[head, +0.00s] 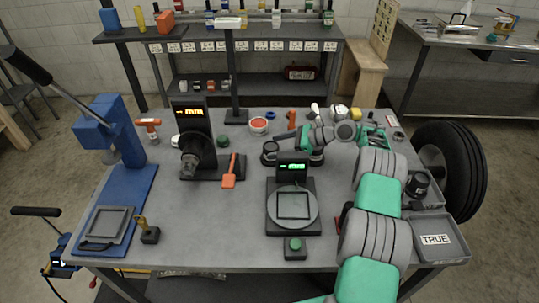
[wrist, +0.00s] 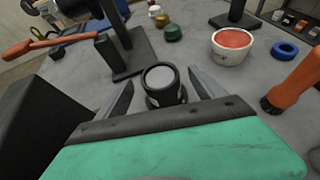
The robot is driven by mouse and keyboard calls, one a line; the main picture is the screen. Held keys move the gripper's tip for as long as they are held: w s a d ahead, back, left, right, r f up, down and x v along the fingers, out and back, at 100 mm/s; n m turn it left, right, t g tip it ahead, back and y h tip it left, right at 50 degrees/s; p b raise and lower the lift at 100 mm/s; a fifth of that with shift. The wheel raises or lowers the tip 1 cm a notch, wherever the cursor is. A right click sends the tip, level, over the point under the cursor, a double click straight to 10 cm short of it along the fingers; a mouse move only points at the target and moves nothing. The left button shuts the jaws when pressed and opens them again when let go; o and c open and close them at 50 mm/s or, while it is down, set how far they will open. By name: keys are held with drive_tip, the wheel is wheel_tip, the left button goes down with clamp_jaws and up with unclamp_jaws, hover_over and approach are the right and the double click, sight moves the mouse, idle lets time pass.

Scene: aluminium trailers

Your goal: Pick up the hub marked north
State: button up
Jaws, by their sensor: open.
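A short black hub with a pale grey round top (wrist: 160,78) stands upright on the table between my gripper's fingers in the wrist view. In the head view it is the dark round piece (head: 269,152) left of my wrist. Any north marking cannot be read. My gripper (wrist: 160,88) is open, one finger on each side of the hub; contact cannot be told. In the head view the gripper (head: 281,140) reaches left over the table, its fingers partly unclear. Another black cylindrical part (head: 418,184) stands in a grey tray at the right; its label is unreadable.
A scale (head: 292,222) with a green display stands in front of the hub. A black instrument (head: 196,140) and orange paddle (head: 229,172) are to the left. Behind are a white bowl with red contents (head: 258,125) and an orange handle (wrist: 292,82). A TRUE-labelled tray (head: 437,240) is right.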

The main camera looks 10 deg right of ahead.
sight(270, 147)
drive_tip(key=p+x, duration=0.1)
drive_tip(key=x, duration=0.4)
drive_tip(key=shift+w+a+f, duration=0.1)
drive_tip(key=shift+w+a, duration=0.05)
drive_tip(key=shift+a, duration=0.2)
drive_tip(key=shift+d, duration=0.1)
drive_tip(key=shift+c, duration=0.3)
clamp_jaws()
